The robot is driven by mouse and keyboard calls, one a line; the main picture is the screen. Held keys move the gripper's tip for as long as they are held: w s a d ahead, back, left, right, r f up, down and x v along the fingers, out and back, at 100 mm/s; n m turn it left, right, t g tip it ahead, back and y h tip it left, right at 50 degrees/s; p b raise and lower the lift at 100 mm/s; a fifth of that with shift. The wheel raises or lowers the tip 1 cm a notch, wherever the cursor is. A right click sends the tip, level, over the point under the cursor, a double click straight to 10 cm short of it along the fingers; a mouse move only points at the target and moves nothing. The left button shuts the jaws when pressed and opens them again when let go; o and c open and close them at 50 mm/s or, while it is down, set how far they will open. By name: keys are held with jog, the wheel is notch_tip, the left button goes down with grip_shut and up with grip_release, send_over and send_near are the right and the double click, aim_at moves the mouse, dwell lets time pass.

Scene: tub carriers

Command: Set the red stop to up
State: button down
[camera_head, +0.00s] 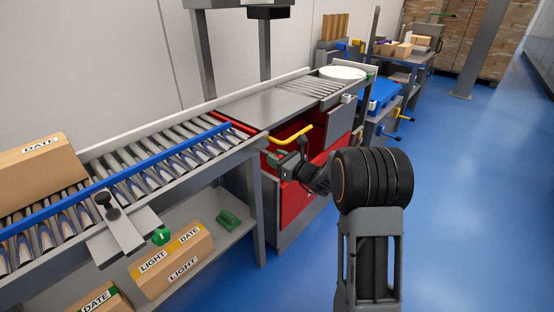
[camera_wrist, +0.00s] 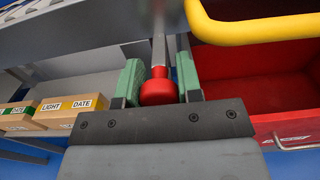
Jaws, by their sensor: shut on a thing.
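The red stop (camera_head: 235,122) is a thin red bar across the right end of the roller conveyor, next to the grey table plate. I cannot tell whether it stands above the rollers. In the wrist view a red ball knob (camera_wrist: 158,90) hangs on a grey stem under the table edge. My gripper (camera_wrist: 158,88) has its green finger pads shut on this knob, one on each side. In the head view my gripper (camera_head: 280,163) is below the table edge, beside the conveyor's end; the knob is hidden there.
A red drawer (camera_head: 290,202) with a yellow handle (camera_head: 292,138) is close to the right of my gripper. A blue rail (camera_head: 122,177) runs along the conveyor, with a carton (camera_head: 40,180) at left. Cartons (camera_head: 172,262) lie on the lower shelf. Blue floor at right is clear.

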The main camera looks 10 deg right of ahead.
notch_tip(320, 180, up, 5)
jog(key=shift+r+p, duration=0.1)
jog(key=shift+p, duration=1.1)
jog(key=c, duration=1.1)
grip_release()
jog(key=shift+c, duration=0.2)
jog(key=o, duration=0.4)
jog(key=shift+c, duration=0.2)
jog(key=shift+d+f, duration=0.15)
jog(key=shift+f, duration=0.15)
